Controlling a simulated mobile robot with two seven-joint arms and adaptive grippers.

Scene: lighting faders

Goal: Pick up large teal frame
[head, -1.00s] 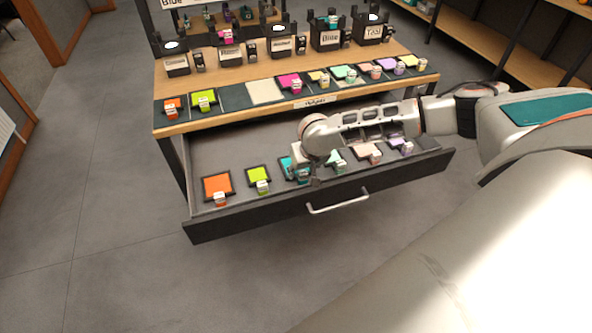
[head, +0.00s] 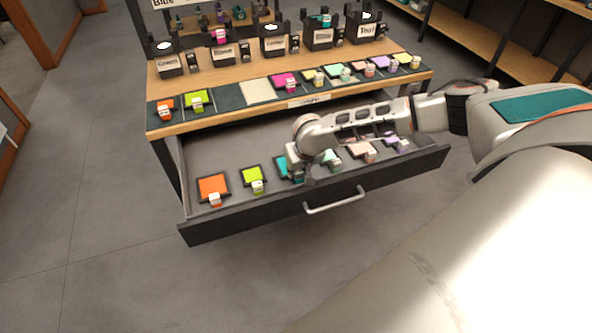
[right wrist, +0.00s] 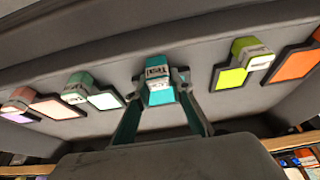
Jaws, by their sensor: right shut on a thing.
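The large teal frame (head: 283,168) lies in the open drawer, between a lime frame and a pale mint frame. My right gripper (head: 300,170) reaches down over it from the right and hides much of it. In the right wrist view the frame's teal tab with a white label (right wrist: 158,78) sits between my two fingertips (right wrist: 161,82), which are shut on it. The frame appears still at drawer level; I cannot tell whether it touches the floor. My left gripper is out of view.
The drawer (head: 225,231) also holds orange (head: 212,187), lime (head: 253,176), mint (head: 331,158), pink (head: 361,151) and purple (head: 394,141) frames. Its front wall and handle (head: 335,203) stand close to my gripper. A wooden counter (head: 240,118) with more frames and labelled holders is above.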

